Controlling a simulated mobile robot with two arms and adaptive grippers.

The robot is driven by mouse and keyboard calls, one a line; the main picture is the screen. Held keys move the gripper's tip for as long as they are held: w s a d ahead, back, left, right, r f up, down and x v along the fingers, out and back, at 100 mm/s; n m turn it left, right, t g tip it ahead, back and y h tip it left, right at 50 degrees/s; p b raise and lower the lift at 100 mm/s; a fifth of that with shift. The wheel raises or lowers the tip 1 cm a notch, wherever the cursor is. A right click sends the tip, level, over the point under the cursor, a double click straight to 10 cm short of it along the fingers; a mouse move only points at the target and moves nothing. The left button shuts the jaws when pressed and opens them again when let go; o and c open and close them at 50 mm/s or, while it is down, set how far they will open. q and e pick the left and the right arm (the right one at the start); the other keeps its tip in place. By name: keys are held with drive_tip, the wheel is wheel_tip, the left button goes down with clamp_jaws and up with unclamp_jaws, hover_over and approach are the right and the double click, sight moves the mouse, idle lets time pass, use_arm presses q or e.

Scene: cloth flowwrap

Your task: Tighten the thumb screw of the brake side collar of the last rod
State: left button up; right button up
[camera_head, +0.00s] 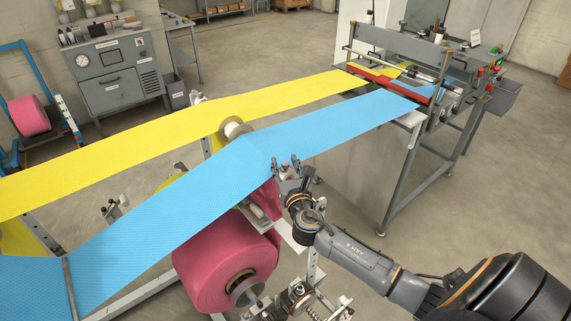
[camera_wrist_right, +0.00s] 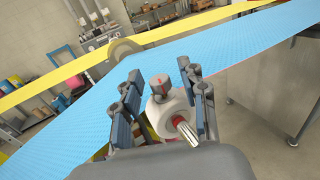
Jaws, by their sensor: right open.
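In the right wrist view a pale collar (camera_wrist_right: 166,112) sits on a shiny rod (camera_wrist_right: 186,131) whose end points toward the lower right. A grey thumb screw (camera_wrist_right: 161,86) with a red mark stands on top of the collar. My right gripper (camera_wrist_right: 162,92) is open, its blue-padded fingers on either side of the thumb screw and collar, with a visible gap to the screw. In the head view my right gripper (camera_head: 284,164) is at the near edge of the blue web, and the collar cannot be made out there. My left gripper is out of view.
The blue web (camera_head: 180,200) and yellow web (camera_head: 270,100) run to the machine (camera_head: 400,65) at the back right. A large pink roll (camera_head: 215,265) hangs below the blue web beside my right arm. A grey control cabinet (camera_head: 110,70) stands at the back left.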

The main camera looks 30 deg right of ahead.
clamp_jaws()
